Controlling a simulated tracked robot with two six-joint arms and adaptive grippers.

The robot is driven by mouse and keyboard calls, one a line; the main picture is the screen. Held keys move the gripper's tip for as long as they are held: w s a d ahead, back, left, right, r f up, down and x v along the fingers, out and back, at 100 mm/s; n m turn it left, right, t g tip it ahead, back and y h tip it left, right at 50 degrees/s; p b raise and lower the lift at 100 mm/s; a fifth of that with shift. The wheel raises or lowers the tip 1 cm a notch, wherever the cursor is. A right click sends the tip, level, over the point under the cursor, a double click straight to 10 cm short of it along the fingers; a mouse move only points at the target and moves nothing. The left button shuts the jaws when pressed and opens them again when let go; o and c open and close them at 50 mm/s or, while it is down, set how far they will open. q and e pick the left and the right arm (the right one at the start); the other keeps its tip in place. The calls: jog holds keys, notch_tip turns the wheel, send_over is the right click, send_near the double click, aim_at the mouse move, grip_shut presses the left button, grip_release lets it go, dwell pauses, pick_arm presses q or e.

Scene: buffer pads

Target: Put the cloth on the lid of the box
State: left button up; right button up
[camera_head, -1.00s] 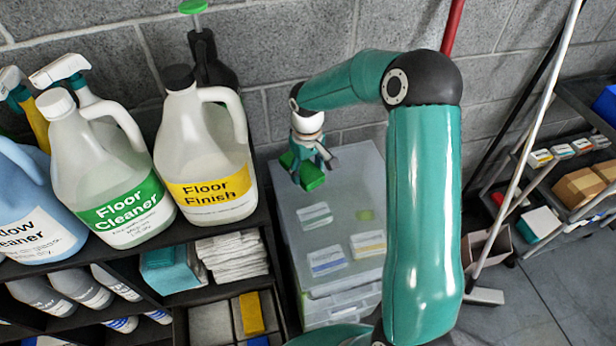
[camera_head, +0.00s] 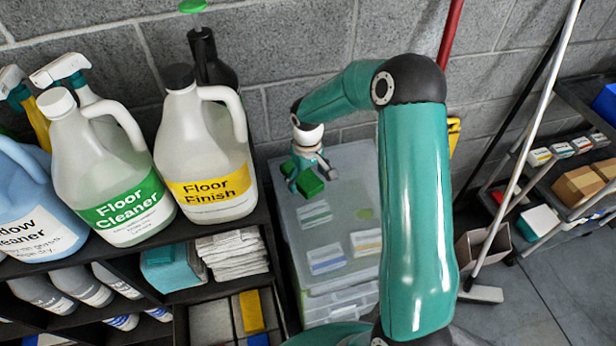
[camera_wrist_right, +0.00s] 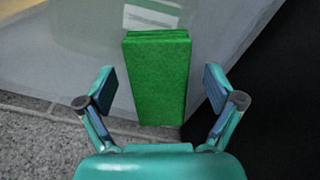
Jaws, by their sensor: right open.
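A green folded piece (camera_head: 308,184), which looks like the cloth or a thick pad, is at the back of the translucent box's lid (camera_head: 345,185). In the right wrist view, the green piece (camera_wrist_right: 157,82) stretches lengthwise between my fingers, with a gap on each side. My right gripper (camera_head: 308,176) is open and points down over it. The right wrist view shows the open fingers of my right gripper (camera_wrist_right: 160,92) apart from its sides. I cannot tell whether the piece lies flat on the lid. My left gripper is not in view.
A black shelf (camera_head: 222,222) with large jugs, including Floor Finish (camera_head: 205,150), stands left of the box. Folded white cloths (camera_head: 233,257) sit on its lower level. The block wall (camera_head: 300,40) is behind. A white pole (camera_head: 530,140) leans at right.

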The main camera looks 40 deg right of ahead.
aim_at(308, 181)
jog(key=shift+r, duration=0.1)
notch_tip(308, 181, up, 12)
jog(key=shift+b, duration=0.45)
jog(key=shift+s, duration=0.1)
dwell(0.5)
